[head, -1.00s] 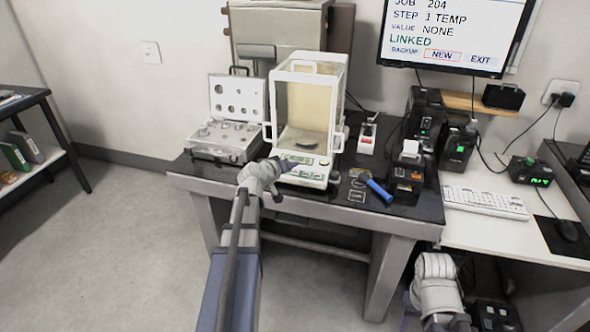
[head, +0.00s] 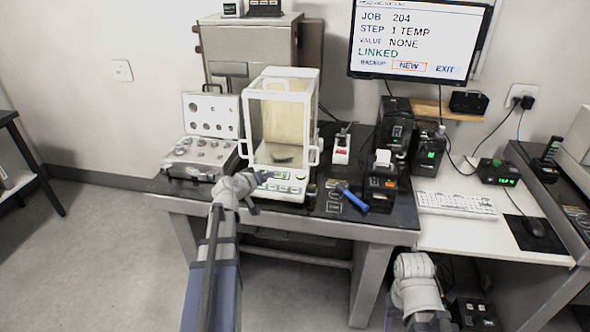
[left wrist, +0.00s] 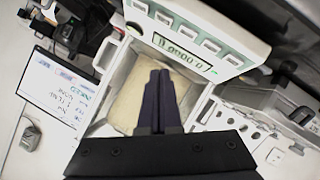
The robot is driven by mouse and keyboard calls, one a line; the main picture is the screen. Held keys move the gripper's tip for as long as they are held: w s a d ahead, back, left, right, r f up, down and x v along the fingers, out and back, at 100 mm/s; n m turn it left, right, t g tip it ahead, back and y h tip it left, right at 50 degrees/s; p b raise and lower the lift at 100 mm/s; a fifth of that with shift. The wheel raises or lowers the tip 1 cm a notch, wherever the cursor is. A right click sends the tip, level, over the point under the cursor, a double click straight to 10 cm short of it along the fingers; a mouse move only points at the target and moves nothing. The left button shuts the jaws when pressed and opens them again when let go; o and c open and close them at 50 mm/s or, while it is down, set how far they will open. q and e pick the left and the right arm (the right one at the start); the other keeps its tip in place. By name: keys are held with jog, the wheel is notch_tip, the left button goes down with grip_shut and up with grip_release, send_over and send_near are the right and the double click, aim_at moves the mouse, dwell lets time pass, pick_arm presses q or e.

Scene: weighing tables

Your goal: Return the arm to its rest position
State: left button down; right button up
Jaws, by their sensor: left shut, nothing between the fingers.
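My left arm comes in from the bottom of the head view. Its gripper (head: 264,175) is at the front panel of the white glass-walled balance (head: 278,187). In the left wrist view the dark fingers (left wrist: 160,72) are shut together with nothing between them. They point toward the balance's panel (left wrist: 205,38), with its lit display and row of buttons. I cannot tell whether the tips touch it. My right arm shows at the bottom right of the head view, but its fingers do not show.
An open case of weights (head: 201,155) stands left of the balance on the dark table (head: 262,222). A blue-handled tool (head: 352,199) and a small black printer (head: 381,185) are to its right. A keyboard (head: 456,204) lies on the white desk. The monitor (head: 415,40) shows NEW outlined.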

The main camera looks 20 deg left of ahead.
pick_arm(q)
jog(key=s+d+f+m+g+h+p, duration=0.1)
jog(key=s+d+f+m+g, duration=0.15)
jog(key=d, duration=0.65)
jog(key=s+d+f+m+g+h+p, duration=0.1)
jog(key=s+d+m+g+p, duration=0.15)
jog(key=d, duration=0.65)
jog(key=s+d+f+m+g+h+p, duration=0.1)
jog(key=s+d+f+m+g+h, duration=0.15)
jog(key=d, duration=0.75)
jog(key=s+d+m+g+y+p, duration=0.1)
jog(key=s+d+m+g+y, duration=0.1)
jog(key=s, duration=0.7)
jog(key=s+d+m+g+y+p, duration=0.1)
jog(key=s+d+g+y, duration=0.3)
jog(key=s, duration=0.5)
jog(key=shift+d+r+m+p, duration=0.25)
jog(key=shift+d+m+p, duration=0.15)
jog(key=shift+d, duration=1)
